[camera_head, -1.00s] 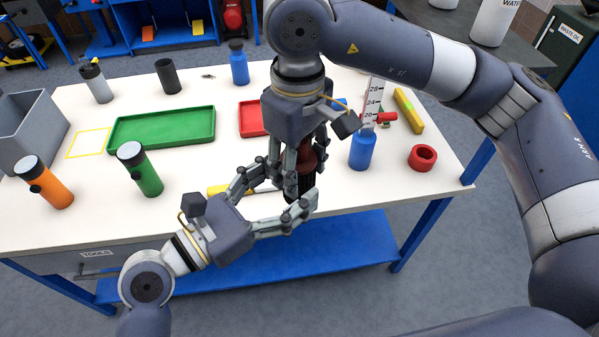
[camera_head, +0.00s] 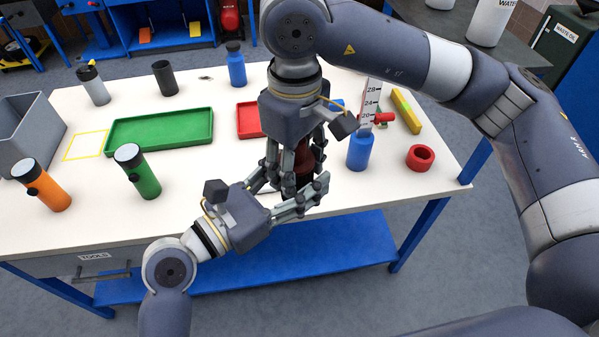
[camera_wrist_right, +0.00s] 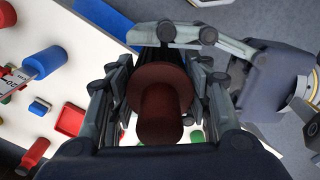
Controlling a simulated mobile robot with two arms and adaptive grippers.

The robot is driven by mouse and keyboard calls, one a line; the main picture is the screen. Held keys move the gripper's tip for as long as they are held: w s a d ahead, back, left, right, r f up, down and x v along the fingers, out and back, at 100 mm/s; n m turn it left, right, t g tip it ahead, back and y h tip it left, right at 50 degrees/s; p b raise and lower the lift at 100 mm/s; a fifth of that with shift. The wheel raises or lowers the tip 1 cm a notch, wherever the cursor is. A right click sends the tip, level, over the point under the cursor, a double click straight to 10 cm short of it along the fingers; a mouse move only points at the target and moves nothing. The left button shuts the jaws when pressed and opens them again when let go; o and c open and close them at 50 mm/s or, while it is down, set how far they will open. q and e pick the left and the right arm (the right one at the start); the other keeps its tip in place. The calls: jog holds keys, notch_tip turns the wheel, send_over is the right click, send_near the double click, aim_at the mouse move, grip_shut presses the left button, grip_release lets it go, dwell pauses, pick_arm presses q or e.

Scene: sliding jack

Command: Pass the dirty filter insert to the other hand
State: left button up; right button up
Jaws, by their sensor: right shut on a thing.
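The dirty filter insert (camera_head: 303,163) is dark red-brown on top, with a dark lower part, and hangs upright above the front of the table. My right gripper (camera_head: 296,172) comes down from above and is shut on it. In the right wrist view the insert (camera_wrist_right: 163,108) sits between the right fingers, its round knob facing the camera. My left gripper (camera_head: 296,190) reaches in from the lower left, its fingers around the insert's lower part. Its linkage also shows in the right wrist view (camera_wrist_right: 205,36). Whether the left fingers press on the insert is hidden.
A blue bottle (camera_head: 360,152) and a red ring (camera_head: 420,158) stand right of the grippers. A green tray (camera_head: 160,130), green flask (camera_head: 140,172) and orange flask (camera_head: 44,186) are at left. A grey bin (camera_head: 25,130) stands at the far left.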

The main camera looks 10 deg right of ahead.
pick_arm(q)
jog(key=shift+o, duration=1.1)
jog(key=shift+s+a, duration=0.15)
jog(key=shift+a, duration=0.1)
jog(key=v, duration=1.1)
jog(key=w+d+f+n+t+y, duration=0.4)
jog(key=w+d+t, duration=0.1)
jog(key=w, duration=0.5)
jog(key=shift+d+f+n+y, duration=0.35)
jog(key=shift+d+n+y, duration=0.05)
pick_arm(e)
jog(key=w+a+f+n, duration=0.4)
jog(key=f, duration=0.1)
jog(key=shift+n, duration=0.3)
